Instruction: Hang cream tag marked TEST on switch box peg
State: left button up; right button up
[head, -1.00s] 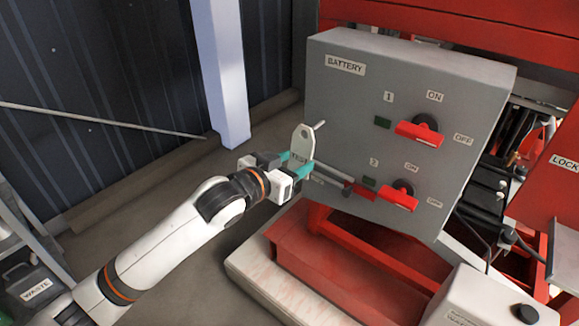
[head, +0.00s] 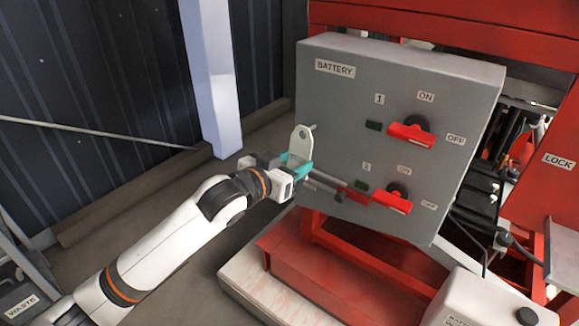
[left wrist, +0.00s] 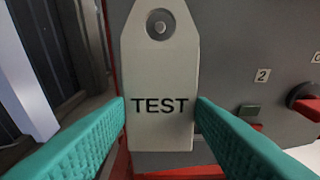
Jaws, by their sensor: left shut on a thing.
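The cream tag (head: 299,141) is upright in my left gripper, held by its side edges in the teal fingers. In the left wrist view the tag (left wrist: 158,72) faces me, reads TEST and has its hole at the top. My left gripper (head: 297,168) is shut on it, in front of the left part of the grey switch box (head: 345,110). The light peg (head: 313,126) shows just right of the tag's top in the head view. In the wrist view a round grey end, likely the peg (left wrist: 159,27), shows within the hole. I cannot tell whether it passes through. My right gripper is out of view.
The box has two red switch handles (head: 411,135) and (head: 393,202) to the right of the tag. A pale post (head: 210,80) stands left, with open floor between.

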pick_arm(q)
jog(key=shift+w+d, duration=0.15)
jog(key=shift+w, duration=0.05)
jog(key=shift+w+d, duration=0.15)
jog(key=shift+w, duration=0.05)
jog(key=shift+w+d, duration=0.15)
jog(key=shift+w, duration=0.1)
jog(key=shift+w+p, duration=0.1)
jog(key=shift+p, duration=0.25)
jog(key=shift+d+f, duration=0.1)
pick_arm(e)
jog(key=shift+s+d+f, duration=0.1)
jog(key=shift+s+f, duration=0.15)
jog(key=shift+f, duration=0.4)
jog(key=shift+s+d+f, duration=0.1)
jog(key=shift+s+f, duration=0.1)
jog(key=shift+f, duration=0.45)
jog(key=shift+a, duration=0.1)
pick_arm(q)
jog(key=o, duration=1.1)
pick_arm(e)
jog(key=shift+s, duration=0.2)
